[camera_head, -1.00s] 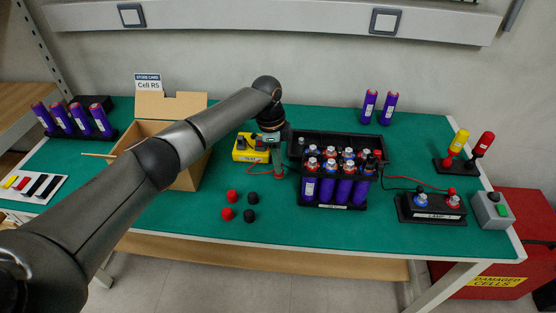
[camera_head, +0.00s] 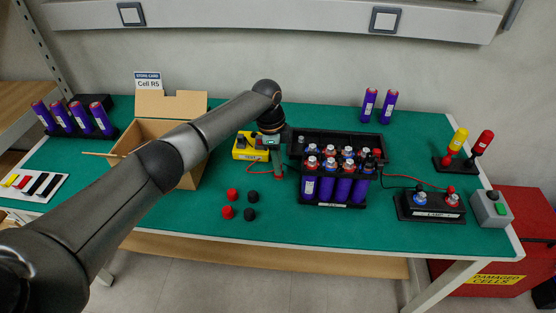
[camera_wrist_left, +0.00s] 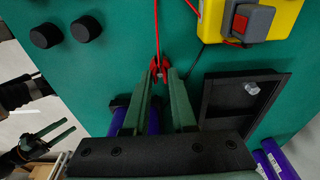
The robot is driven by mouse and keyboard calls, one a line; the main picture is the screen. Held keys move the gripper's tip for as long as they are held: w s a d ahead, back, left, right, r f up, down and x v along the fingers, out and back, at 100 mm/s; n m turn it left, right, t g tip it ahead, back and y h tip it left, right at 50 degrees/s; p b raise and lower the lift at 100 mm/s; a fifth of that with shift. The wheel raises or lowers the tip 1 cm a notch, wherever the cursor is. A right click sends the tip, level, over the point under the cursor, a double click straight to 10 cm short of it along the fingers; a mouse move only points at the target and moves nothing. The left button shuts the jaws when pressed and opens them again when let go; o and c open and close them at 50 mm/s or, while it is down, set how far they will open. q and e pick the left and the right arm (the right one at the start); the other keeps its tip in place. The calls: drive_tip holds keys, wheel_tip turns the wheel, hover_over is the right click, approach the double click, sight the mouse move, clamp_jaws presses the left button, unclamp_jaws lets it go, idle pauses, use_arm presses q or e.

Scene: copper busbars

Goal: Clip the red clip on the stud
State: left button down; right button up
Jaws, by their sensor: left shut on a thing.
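My left gripper (camera_wrist_left: 164,80) is shut on the red clip (camera_wrist_left: 158,66), whose red lead runs upward in the left wrist view. In the head view the left gripper (camera_head: 279,170) is between the yellow meter (camera_head: 247,153) and the black cell tray (camera_head: 335,207); the clip is too small to make out there. A silver stud (camera_wrist_left: 251,88) stands in a black recessed part to the right of the clip in the wrist view, apart from it. My right gripper (camera_wrist_left: 55,133) shows at the left edge of the wrist view, with its fingers apart.
Purple cells with red and blue tops fill the tray. Red caps (camera_head: 228,213) and black caps (camera_head: 249,215) lie at the front. An open cardboard box (camera_head: 188,180) stands left, under my arm. A black terminal block (camera_head: 430,213) and a grey switch box (camera_head: 491,209) are at right.

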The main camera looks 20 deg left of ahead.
use_arm(q)
drive_tip(key=c, duration=0.7)
unclamp_jaws()
drive_tip(key=shift+o, duration=0.2)
drive_tip(key=shift+r, duration=0.1)
wheel_tip(320, 180, up, 6)
drive_tip(key=p, duration=0.6)
